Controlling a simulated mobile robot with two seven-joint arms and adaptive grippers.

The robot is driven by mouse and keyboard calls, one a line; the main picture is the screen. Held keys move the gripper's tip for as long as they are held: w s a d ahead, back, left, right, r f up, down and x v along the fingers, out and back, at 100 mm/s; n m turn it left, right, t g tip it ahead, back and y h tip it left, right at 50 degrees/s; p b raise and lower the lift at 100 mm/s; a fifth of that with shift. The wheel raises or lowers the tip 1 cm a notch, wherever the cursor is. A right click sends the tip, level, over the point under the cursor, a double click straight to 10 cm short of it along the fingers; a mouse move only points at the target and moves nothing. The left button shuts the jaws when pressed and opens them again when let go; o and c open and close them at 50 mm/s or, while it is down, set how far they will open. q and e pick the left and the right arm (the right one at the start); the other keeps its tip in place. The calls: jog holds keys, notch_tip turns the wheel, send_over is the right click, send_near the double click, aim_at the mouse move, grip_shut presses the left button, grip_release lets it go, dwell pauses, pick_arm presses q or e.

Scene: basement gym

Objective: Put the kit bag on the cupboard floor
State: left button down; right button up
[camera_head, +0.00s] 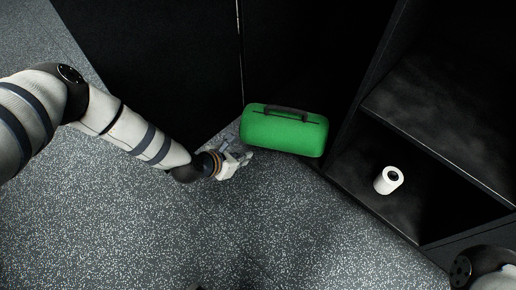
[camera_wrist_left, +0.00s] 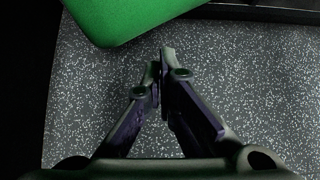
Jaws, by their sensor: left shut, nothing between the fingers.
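The kit bag (camera_head: 284,132) is a green rounded box shape with a dark handle on top. It is in front of the dark cupboard, left of the open compartment, and part of it shows at the top left of the left wrist view (camera_wrist_left: 125,18). My left gripper (camera_head: 248,156) is shut and empty, just left of the bag's lower left end and apart from it in the wrist view (camera_wrist_left: 161,60). The cupboard floor (camera_head: 365,206) is the dark bottom panel of the open compartment at the right. My right gripper is not in view.
A white roll (camera_head: 388,180) stands on the cupboard floor. A dark shelf (camera_head: 445,125) spans the compartment above it. Closed dark panels (camera_head: 165,70) stand behind my left arm. The speckled floor (camera_head: 270,220) in front is clear.

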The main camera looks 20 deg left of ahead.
aim_at(267, 147)
pick_arm(q)
jog(key=shift+w+d+f+b, duration=0.3)
jog(key=shift+w+d+f, duration=0.15)
jog(key=shift+w, duration=0.6)
jog(key=shift+w+d+f+b, duration=0.3)
jog(key=shift+w+f+b, duration=0.1)
jog(key=shift+w, duration=0.7)
jog(key=shift+w+d+f+b, duration=0.25)
jog(key=shift+w+d+f, duration=0.2)
jog(key=shift+w, duration=0.6)
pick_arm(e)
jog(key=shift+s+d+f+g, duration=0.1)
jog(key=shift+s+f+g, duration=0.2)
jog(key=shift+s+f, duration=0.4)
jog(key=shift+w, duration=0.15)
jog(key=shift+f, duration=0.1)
